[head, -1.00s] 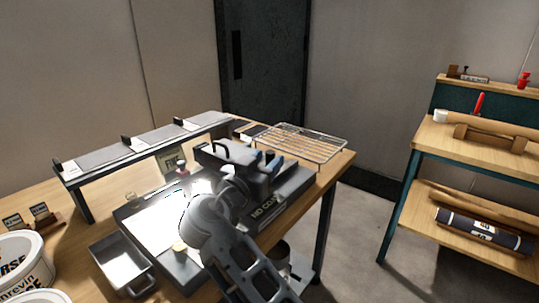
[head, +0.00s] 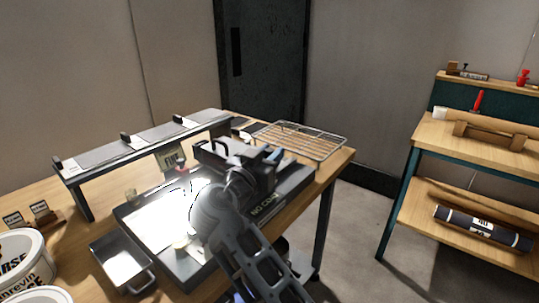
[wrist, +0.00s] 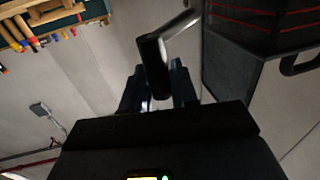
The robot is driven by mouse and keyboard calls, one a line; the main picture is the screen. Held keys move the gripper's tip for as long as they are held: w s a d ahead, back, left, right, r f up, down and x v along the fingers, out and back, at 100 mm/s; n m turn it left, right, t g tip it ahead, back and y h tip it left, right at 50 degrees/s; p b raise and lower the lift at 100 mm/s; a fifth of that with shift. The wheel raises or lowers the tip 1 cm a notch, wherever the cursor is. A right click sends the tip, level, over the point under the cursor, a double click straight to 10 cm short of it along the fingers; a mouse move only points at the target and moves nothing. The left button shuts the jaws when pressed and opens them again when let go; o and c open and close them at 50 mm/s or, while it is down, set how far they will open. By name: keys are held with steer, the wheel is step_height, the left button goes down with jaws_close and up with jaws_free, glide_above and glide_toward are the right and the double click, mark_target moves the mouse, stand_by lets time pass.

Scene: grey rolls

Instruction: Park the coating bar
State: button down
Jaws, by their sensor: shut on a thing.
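The coating table (head: 175,243) has a bright white bed and a dark right end labelled "NO CO…", partly covered by my arm. A dark carriage block (head: 232,156) with a black loop handle sits over that right end. My gripper (head: 266,160) is at the block's right side, largely screened by my wrist. In the wrist view, my gripper (wrist: 156,88) is shut on a dark round-ended handle (wrist: 152,62), from which a thin grey rod runs to the upper right. I cannot tell which part is the coating bar.
A wire rack (head: 300,140) stands behind the carriage at the bench's right corner. A raised shelf with grey sheets (head: 145,148) runs along the back. A metal tray (head: 122,262) and white tubs (head: 22,258) are at front left. Open floor separates a second bench (head: 465,140).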

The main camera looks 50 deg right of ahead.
stand_by(0.3)
steer(key=s+b+x, duration=0.1)
steer(key=b+x, duration=0.1)
steer(key=x, duration=0.3)
steer(key=s+b+x, duration=0.1)
steer(key=b+x, duration=0.1)
steer(key=x, duration=0.4)
steer(key=shift+d+b, duration=0.3)
steer(key=shift+d, duration=0.15)
steer(key=c, duration=1.1)
jaws_free()
steer(key=shift+d, duration=0.15)
steer(key=shift+o, duration=0.4)
steer(key=v, duration=0.8)
steer(key=shift+b, duration=0.4)
